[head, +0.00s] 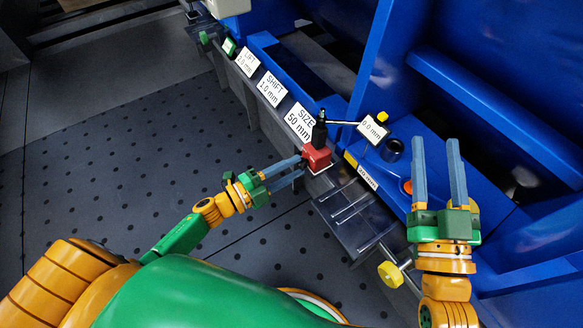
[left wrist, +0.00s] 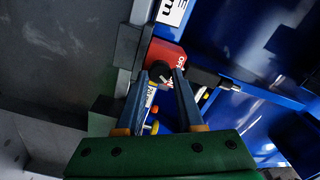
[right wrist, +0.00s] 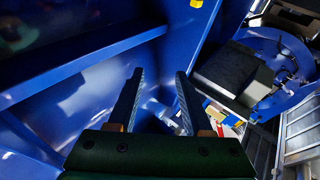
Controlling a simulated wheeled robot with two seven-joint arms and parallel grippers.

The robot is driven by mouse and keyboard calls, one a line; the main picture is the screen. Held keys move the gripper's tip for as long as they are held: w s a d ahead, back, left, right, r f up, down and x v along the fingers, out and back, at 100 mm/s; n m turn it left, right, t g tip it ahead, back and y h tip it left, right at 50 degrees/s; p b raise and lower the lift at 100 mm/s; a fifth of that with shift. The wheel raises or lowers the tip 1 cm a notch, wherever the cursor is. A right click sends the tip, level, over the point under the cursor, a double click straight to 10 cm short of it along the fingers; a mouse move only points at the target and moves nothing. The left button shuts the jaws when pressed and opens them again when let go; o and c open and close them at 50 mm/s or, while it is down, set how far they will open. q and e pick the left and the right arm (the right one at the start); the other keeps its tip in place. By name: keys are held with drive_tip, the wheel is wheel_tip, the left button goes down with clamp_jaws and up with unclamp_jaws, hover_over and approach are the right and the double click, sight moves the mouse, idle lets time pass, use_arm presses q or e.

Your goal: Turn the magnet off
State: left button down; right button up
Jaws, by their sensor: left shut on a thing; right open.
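The magnet is a red block (head: 317,158) on the grey rail, with a black post (head: 319,130) rising from it. In the left wrist view the red block (left wrist: 166,52) carries a black round knob (left wrist: 160,72) with a white mark, on the side facing me. My left gripper (head: 301,164) reaches the block from the left; in its wrist view the fingers (left wrist: 161,74) are on either side of the knob, shut on it. Some lettering beside the knob is partly hidden by a finger. My right gripper (head: 436,142) is open and empty, above the blue machine at the right.
Labels for lift, shift (head: 271,89) and size (head: 300,123) stand along the rail. A yellow knob (head: 391,275) sits near the front. The dotted floor (head: 120,150) at left is clear.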

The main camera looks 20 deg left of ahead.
use_arm(q)
drive_tip(key=shift+m, duration=0.8)
use_arm(e)
drive_tip(key=shift+s+r+t, duration=0.25)
drive_tip(key=shift+r+t, duration=0.15)
drive_tip(key=shift+r, duration=0.25)
use_arm(q)
drive_tip(key=c, duration=0.5)
unclamp_jaws()
drive_tip(key=shift+s+a, duration=0.1)
drive_tip(key=p+v, duration=0.1)
drive_tip(key=v, duration=0.5)
drive_tip(key=shift+s+a, duration=0.25)
drive_tip(key=shift+s, duration=0.1)
use_arm(e)
wheel_tip(320, 180, down, 9)
drive_tip(key=d+g+h, duration=0.1)
drive_tip(key=g, duration=0.4)
drive_tip(key=shift+w+m+h, duration=0.3)
drive_tip(key=shift+w+h, duration=0.1)
drive_tip(key=shift+w, duration=0.05)
